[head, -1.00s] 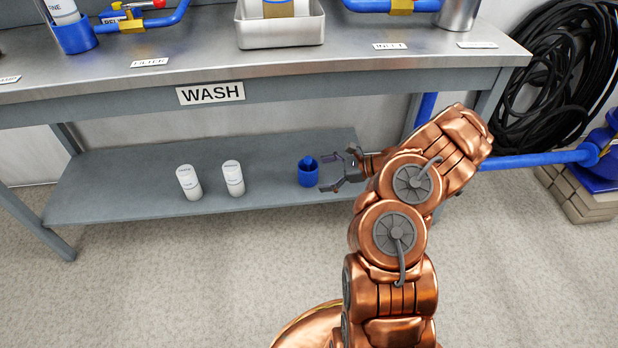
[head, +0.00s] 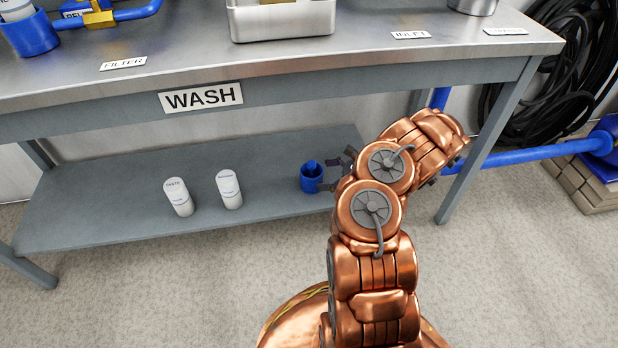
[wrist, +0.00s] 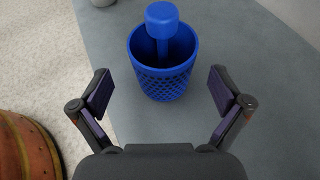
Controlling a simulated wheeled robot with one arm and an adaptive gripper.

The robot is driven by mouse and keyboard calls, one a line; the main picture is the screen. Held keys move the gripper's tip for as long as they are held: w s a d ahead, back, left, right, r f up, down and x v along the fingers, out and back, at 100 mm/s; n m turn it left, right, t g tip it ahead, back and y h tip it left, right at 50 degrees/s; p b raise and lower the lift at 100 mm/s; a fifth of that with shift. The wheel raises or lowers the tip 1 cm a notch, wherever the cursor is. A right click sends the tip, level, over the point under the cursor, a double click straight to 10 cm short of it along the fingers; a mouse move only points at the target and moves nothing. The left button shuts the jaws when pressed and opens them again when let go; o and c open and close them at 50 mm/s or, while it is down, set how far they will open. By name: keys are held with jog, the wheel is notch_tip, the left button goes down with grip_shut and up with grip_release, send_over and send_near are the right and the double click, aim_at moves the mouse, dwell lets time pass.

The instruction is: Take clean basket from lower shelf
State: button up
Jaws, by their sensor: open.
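The blue basket (head: 311,181) stands upright on the grey lower shelf (head: 110,222), right of two white bottles. In the wrist view the basket (wrist: 165,84) has a meshed wall and an open top, with a blue knob-ended handle (wrist: 162,20) rising from it. My gripper (wrist: 160,95) is open and empty, its two dark fingers spread on either side of the near side of the basket, apart from it. In the head view my gripper (head: 332,174) is at the basket's right, partly hidden behind my arm.
Two white bottles (head: 179,197) (head: 229,189) stand left of the basket. The workbench top (head: 390,60) with the WASH sign (head: 201,97) overhangs the shelf. A bench leg (head: 486,140) and a blue pipe (head: 530,156) are at the right.

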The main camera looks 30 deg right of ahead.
aim_at(312, 175)
jog(key=shift+w+a+f+b, duration=0.1)
jog(key=shift+w+f+b, duration=0.2)
jog(key=shift+w+f, duration=0.05)
jog(key=b+x, duration=0.2)
jog(key=x, duration=0.1)
jog(key=shift+w, duration=0.15)
jog(key=shift+w+a+f, duration=0.1)
jog(key=shift+w+a, duration=0.25)
jog(key=c, duration=1.2)
jog(key=shift+o, duration=0.2)
